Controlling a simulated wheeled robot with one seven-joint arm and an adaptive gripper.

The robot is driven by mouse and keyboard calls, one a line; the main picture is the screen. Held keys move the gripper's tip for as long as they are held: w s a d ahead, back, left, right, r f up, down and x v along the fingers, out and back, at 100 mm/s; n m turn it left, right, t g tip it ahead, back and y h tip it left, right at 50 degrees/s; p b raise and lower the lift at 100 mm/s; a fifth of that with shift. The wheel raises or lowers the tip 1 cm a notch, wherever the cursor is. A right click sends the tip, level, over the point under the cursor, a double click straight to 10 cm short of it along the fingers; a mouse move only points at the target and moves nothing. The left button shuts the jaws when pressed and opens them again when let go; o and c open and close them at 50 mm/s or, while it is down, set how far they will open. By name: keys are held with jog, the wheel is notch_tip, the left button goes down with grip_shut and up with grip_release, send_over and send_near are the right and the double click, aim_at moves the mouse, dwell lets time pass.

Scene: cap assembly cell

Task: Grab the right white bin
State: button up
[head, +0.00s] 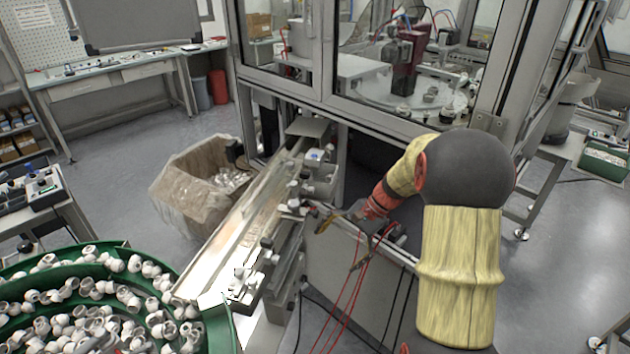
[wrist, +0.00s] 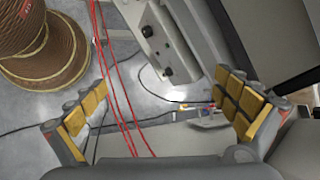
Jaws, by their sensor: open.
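My gripper (head: 343,240) is open and empty beside the metal conveyor rail, in front of the machine cabinet. Its yellow-padded fingers are spread wide in the wrist view (wrist: 162,92), with thin red cables running between them. A pale bin or hopper (head: 570,106) stands on the bench at the far right of the head view, well apart from my gripper. A large pale bin with a clear plastic liner (head: 190,190) stands on the floor left of the rail. I cannot tell for sure which one the task means. Neither bin is recognisable in the wrist view.
The conveyor rail (head: 240,235) slopes down towards a green feeder bowl (head: 95,247) full of white caps. The machine cabinet (head: 340,112) blocks the back. A green crate (head: 604,163) sits at the far right. Grey floor (head: 565,262) is open at the right front.

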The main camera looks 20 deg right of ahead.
aim_at(334, 178)
jog(key=w+d+f+m+t+y, duration=0.5)
jog(key=w+d+m, duration=0.35)
jog(key=w, duration=0.45)
jog(key=w+d+r+m+t, duration=0.1)
jog(key=w+d+r, duration=0.1)
jog(key=r, duration=0.1)
jog(key=w+d+r+m+t+y, duration=0.1)
jog(key=w+d+r+m+t, duration=0.1)
jog(key=w+r, duration=0.1)
jog(key=w+d+r+m+t, duration=0.1)
jog(key=w+r+t, duration=0.1)
jog(key=r, duration=0.3)
jog(key=shift+w+d+p, duration=0.35)
jog(key=shift+w+d, duration=0.05)
jog(key=shift+w, duration=0.25)
jog(key=shift+w+a+r+m, duration=0.1)
jog(key=shift+w+a+m, duration=0.05)
jog(key=shift+w+m, duration=0.1)
jog(key=b+x, duration=0.2)
jog(key=x, duration=0.5)
jog(key=shift+s+a+b, duration=0.1)
jog(key=shift+a+b, duration=0.1)
jog(key=shift+b, duration=0.15)
jog(key=shift+r, duration=0.15)
jog(key=shift+c, duration=0.8)
jog(key=c, duration=0.7)
jog(key=shift+c, duration=0.7)
